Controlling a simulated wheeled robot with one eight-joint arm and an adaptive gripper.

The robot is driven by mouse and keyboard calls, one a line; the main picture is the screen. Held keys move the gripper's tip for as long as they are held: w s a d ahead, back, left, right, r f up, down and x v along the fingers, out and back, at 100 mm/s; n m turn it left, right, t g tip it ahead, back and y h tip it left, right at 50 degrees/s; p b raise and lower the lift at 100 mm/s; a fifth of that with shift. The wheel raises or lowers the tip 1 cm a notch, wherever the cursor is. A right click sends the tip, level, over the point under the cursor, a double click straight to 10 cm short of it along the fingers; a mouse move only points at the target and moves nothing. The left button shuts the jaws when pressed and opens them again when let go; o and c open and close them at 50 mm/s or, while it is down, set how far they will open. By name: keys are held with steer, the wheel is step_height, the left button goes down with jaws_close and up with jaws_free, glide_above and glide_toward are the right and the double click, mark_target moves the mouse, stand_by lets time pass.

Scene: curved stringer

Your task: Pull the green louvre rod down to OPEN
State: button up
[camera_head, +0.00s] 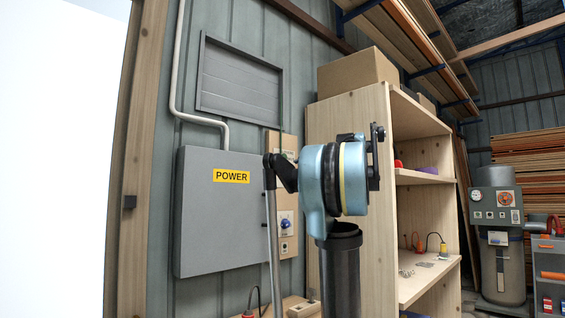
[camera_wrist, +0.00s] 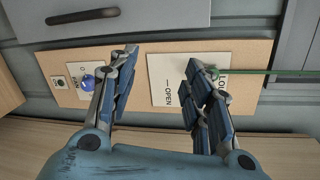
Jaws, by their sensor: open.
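The green louvre rod (camera_wrist: 270,72) runs in from the right edge of the wrist view, and its green end knob (camera_wrist: 214,73) sits by the tip of my right finger. I cannot tell whether they touch. A white label (camera_wrist: 165,92) reading OPEN lies behind, on a wooden board (camera_wrist: 142,62). My gripper (camera_wrist: 162,62) is open with nothing between its fingers; the knob is outside them, on the right. In the head view the grey louvre (camera_head: 238,82) is high on the wall, its slats looking closed. My arm hides part of the board there.
A blue knob (camera_wrist: 88,81) on the same board is close to my left finger. The grey POWER cabinet (camera_head: 220,225) stands left of the board, and a wooden shelf unit (camera_head: 350,110) stands to its right. A wooden bench surface (camera_wrist: 40,140) lies along the board's edge.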

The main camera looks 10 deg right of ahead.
mark_target(285, 157)
steer(key=w+d+r+m+t, duration=0.2)
steer(key=w+d+r, duration=0.1)
steer(key=d+r, duration=0.3)
steer(key=x, duration=0.6)
steer(key=r+x, duration=0.1)
steer(key=x, duration=1.1)
steer(key=shift+s+a+r, duration=0.15)
steer(key=shift+a+r, duration=0.1)
steer(key=shift+r, duration=0.15)
steer(key=shift+c, duration=0.5)
jaws_close()
step_height(285, 157, down, 9)
steer(key=shift+f, duration=0.1)
steer(key=shift+s+f, duration=0.15)
steer(key=shift+f, duration=0.55)
